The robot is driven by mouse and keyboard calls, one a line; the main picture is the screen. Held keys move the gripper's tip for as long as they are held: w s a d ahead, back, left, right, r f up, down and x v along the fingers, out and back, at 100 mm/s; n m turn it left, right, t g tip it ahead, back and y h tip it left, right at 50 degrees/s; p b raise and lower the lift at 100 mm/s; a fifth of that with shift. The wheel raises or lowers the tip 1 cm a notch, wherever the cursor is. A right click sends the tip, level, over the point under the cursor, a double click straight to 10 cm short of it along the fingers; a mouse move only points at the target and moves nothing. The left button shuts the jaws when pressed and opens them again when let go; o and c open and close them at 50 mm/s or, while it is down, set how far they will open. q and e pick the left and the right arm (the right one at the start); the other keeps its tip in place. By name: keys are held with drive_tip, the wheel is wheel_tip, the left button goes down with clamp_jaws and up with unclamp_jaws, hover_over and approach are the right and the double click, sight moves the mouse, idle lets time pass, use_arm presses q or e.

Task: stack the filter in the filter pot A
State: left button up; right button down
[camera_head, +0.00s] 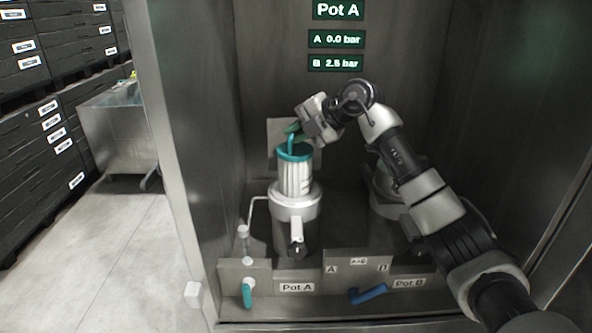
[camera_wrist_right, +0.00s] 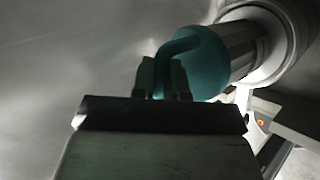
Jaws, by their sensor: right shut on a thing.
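The filter (camera_head: 296,178) is a white pleated cylinder with a teal cap and a teal loop handle. It stands upright, its lower part hidden inside the open top of the silver filter pot A (camera_head: 296,205), and its upper part stands above the rim. My right gripper (camera_head: 293,133) is shut on the teal handle above the cap. In the right wrist view the fingers (camera_wrist_right: 163,80) pinch the teal handle, with the filter's cap (camera_wrist_right: 207,68) and the pot (camera_wrist_right: 290,40) beyond. How deep the filter sits is hidden. My left gripper is not in view.
Pot B (camera_head: 385,190) stands to the right, partly behind my right arm. In front are a teal valve handle (camera_head: 248,293), a blue lever (camera_head: 369,293) and a raised panel labelled Pot A and Pot B. Metal cabinet walls enclose both sides. The floor at left is clear.

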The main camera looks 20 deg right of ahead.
sight(296, 177)
wheel_tip(296, 177, down, 7)
drive_tip(key=shift+p, duration=0.8)
wheel_tip(296, 177, down, 3)
drive_tip(key=shift+r+p, duration=0.1)
drive_tip(key=shift+p, duration=0.4)
drive_tip(key=shift+f, duration=0.5)
drive_tip(key=shift+f, duration=0.25)
drive_tip(key=c, duration=1.2)
unclamp_jaws()
drive_tip(key=shift+o, duration=0.3)
